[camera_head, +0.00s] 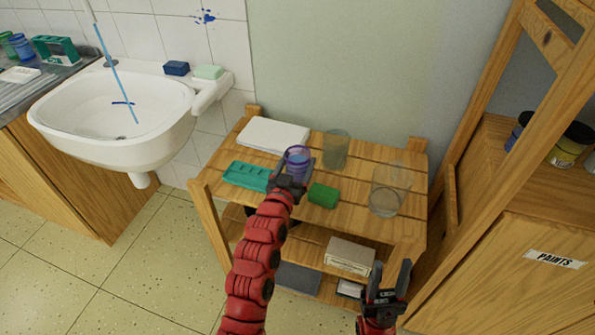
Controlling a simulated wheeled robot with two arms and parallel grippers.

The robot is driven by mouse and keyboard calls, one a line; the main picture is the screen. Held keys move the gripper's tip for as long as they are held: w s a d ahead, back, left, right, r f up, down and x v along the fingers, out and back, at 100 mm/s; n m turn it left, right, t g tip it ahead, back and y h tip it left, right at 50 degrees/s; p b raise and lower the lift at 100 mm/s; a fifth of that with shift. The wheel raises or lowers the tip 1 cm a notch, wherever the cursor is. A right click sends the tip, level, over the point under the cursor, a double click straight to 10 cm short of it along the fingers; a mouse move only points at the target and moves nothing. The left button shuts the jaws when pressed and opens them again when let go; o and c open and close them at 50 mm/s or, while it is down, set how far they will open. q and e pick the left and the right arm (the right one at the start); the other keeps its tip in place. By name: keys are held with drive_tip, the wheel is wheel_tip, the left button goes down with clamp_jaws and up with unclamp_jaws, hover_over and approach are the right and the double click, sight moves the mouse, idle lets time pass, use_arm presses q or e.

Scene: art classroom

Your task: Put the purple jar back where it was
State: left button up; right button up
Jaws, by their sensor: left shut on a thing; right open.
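The purple jar (298,158) is over the top of a slatted wooden shelf unit, near its middle. My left gripper (292,178) is shut on the jar from the front. The gripper hides the jar's lower part, so I cannot tell whether it rests on the slats. My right gripper (385,283) is open and empty, in front of the shelf unit's lower right side.
On the shelf top (351,213) are a teal palette (246,176), white paper (273,135), a green block (323,195), a greenish glass (335,150) and a clear glass (389,190). A sink (110,110) stands left. A wooden cabinet (510,270) stands right.

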sight(297, 172)
use_arm(q)
drive_tip(key=shift+f, duration=1.75)
drive_tip(key=shift+f+b, duration=0.15)
drive_tip(key=shift+b, duration=0.2)
drive_tip(key=o, duration=1.2)
drive_tip(key=shift+o, duration=0.2)
drive_tip(key=v, duration=1.2)
drive_tip(key=shift+p, duration=0.35)
